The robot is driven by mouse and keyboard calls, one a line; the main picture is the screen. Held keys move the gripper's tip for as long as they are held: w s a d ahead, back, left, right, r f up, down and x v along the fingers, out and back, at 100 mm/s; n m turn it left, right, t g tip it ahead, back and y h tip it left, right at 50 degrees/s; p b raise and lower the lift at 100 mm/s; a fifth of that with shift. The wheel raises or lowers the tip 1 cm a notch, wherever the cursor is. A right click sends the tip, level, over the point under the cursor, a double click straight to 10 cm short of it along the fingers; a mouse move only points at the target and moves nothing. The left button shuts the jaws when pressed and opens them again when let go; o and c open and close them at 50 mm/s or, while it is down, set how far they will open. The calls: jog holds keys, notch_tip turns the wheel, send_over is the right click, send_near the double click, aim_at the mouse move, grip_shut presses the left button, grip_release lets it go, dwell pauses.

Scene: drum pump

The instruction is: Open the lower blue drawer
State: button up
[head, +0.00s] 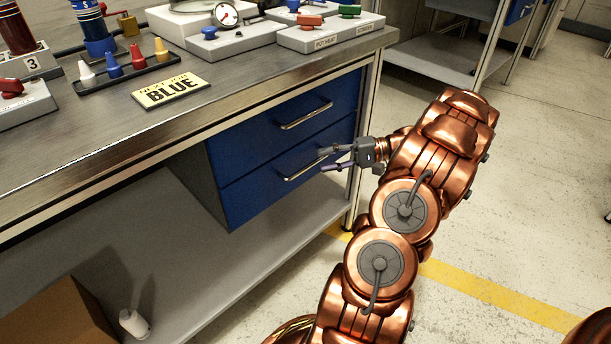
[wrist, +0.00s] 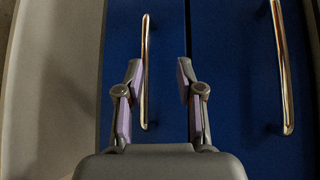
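The lower blue drawer (head: 252,200) is shut, flush under the workbench in the head view. Its bar handle (head: 299,172) runs along its front. My gripper (head: 325,160) is at the right end of this handle, with its fingers pointing at the drawer front. In the wrist view my gripper (wrist: 157,85) is open, and the lower drawer's handle (wrist: 145,60) shows between its two fingers, nearer the left one. I cannot tell whether a finger touches the handle. The handle of the upper blue drawer (wrist: 283,70) lies to the right, outside the fingers.
The upper blue drawer (head: 255,138) is shut above. The bench top (head: 225,95) carries a yellow BLUE sign (head: 171,91), coloured pegs and pump gear. A bench leg (head: 358,190) stands just right of the drawers. A grey lower shelf (head: 265,250) runs below.

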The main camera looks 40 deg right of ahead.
aim_at(310, 165)
jog(key=shift+m+t, duration=0.3)
jog(key=shift+t, duration=0.3)
jog(key=shift+w+a+f+b, duration=0.45)
jog(key=shift+w+f+b, duration=0.1)
jog(key=shift+w, duration=0.2)
jog(key=shift+w+a+f+b, duration=0.4)
jog(key=shift+w+f+b, duration=0.15)
jog(key=shift+w, duration=0.25)
jog(key=shift+w+a+f+b, duration=0.45)
jog(key=shift+w+f, duration=0.1)
jog(key=shift+w, duration=0.2)
jog(key=shift+c, duration=0.3)
grip_shut()
